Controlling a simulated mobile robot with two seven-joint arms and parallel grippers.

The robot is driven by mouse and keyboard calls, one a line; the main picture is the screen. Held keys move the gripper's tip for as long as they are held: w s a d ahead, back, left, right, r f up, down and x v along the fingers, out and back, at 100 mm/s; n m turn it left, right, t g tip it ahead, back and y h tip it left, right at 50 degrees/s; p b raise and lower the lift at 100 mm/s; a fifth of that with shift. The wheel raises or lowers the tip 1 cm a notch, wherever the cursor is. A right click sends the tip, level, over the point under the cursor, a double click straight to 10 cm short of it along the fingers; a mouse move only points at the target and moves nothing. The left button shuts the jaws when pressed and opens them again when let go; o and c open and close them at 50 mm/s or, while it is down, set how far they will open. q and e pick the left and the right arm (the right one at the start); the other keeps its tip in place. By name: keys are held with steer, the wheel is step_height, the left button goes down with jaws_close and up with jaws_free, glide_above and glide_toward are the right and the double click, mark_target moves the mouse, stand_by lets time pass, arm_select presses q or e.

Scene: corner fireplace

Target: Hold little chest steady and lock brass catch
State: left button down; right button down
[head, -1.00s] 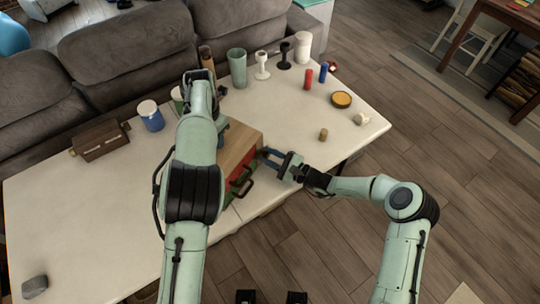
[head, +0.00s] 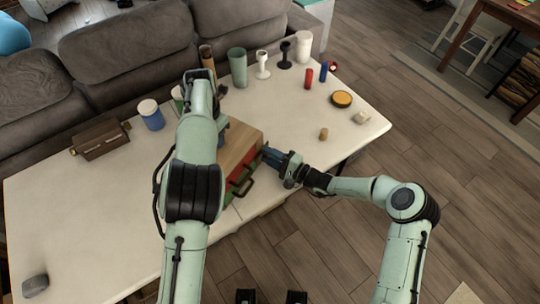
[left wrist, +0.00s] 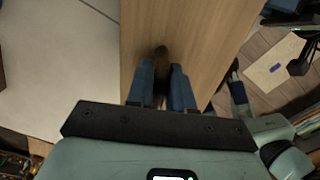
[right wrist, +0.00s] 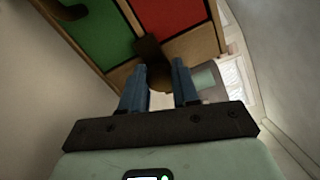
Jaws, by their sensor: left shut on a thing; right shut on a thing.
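The little chest (head: 240,146) is a wooden box with red and green drawer fronts, standing near the table's front edge. My left gripper (left wrist: 161,70) is shut on a dark handle or knob (left wrist: 161,53) on the wooden top. In the head view my left arm hides most of that gripper and part of the chest. My right gripper (head: 268,153) is at the chest's front right. In the right wrist view its fingers (right wrist: 158,80) are shut on the dark brass catch (right wrist: 149,48) beside the red front. The catch's exact position is hard to tell.
The white table (head: 90,220) also holds a brown box (head: 100,139), a blue jar (head: 151,116), a green cup (head: 238,67), a yellow-topped tin (head: 342,99) and a small cork-like piece (head: 323,134). A grey sofa (head: 125,60) stands behind. The table's front left is mostly clear.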

stand_by(0.3)
steer(key=c, duration=0.8)
jaws_free()
steer(key=v, duration=1.2)
arm_select(q)
steer(key=c, duration=0.9)
jaws_free()
steer(key=o, duration=0.5)
